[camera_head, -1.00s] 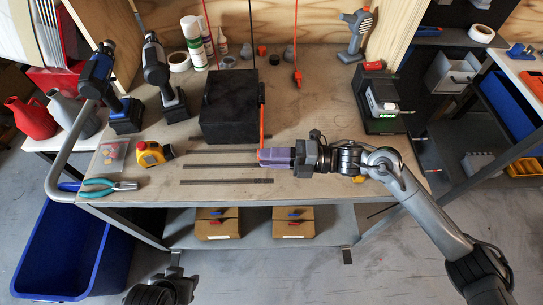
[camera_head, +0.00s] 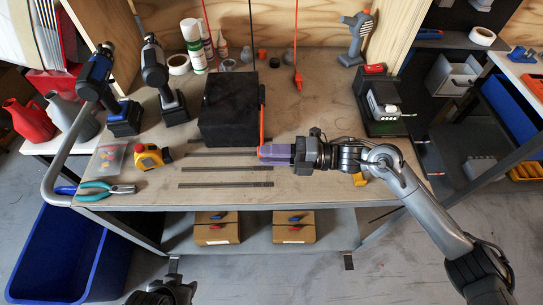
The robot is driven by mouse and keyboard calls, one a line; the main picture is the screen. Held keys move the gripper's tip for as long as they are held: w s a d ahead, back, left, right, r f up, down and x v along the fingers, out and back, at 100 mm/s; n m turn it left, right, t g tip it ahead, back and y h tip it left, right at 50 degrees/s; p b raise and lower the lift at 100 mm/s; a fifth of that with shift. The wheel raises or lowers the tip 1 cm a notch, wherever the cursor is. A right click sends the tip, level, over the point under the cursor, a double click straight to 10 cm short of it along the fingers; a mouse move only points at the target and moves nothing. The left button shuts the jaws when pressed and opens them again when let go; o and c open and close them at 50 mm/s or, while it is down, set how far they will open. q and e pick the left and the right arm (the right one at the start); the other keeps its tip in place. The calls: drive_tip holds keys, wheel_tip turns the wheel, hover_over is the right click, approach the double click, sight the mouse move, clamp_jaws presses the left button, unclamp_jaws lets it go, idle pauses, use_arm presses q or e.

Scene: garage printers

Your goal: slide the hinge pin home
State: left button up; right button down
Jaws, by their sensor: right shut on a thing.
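The black box (camera_head: 228,118) stands on the workbench, with a dark upright strip along its right edge. The hinge pin (camera_head: 262,125) appears as a thin orange rod at the box's front right edge, pointing toward me. My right gripper (camera_head: 264,151) reaches in from the right just in front of that corner. It is shut on the near end of the hinge pin, and its fingers hide most of that end. How deep the pin sits is too small to tell. My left gripper (camera_head: 172,268) is at the bottom edge, below the bench front, mostly out of frame.
Dark flat strips (camera_head: 226,170) lie on the bench in front of the box. A tape measure (camera_head: 150,156), pliers (camera_head: 108,189) and drills (camera_head: 165,85) are at left. A green and black device (camera_head: 383,108) stands at right. The bench front between strips and edge is clear.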

drive_tip(key=shift+w+b, duration=0.5)
drive_tip(key=shift+w+b, duration=0.7)
drive_tip(key=shift+w, duration=0.05)
drive_tip(key=shift+w+d+b, duration=0.1)
drive_tip(key=shift+w+b, duration=0.55)
drive_tip(key=shift+w+b, duration=0.7)
drive_tip(key=shift+w, duration=0.05)
drive_tip(key=shift+w+b, duration=0.55)
drive_tip(key=shift+b, duration=0.05)
drive_tip(key=c, duration=0.9)
unclamp_jaws()
drive_tip(key=shift+o, duration=0.2)
drive_tip(key=shift+d, duration=0.15)
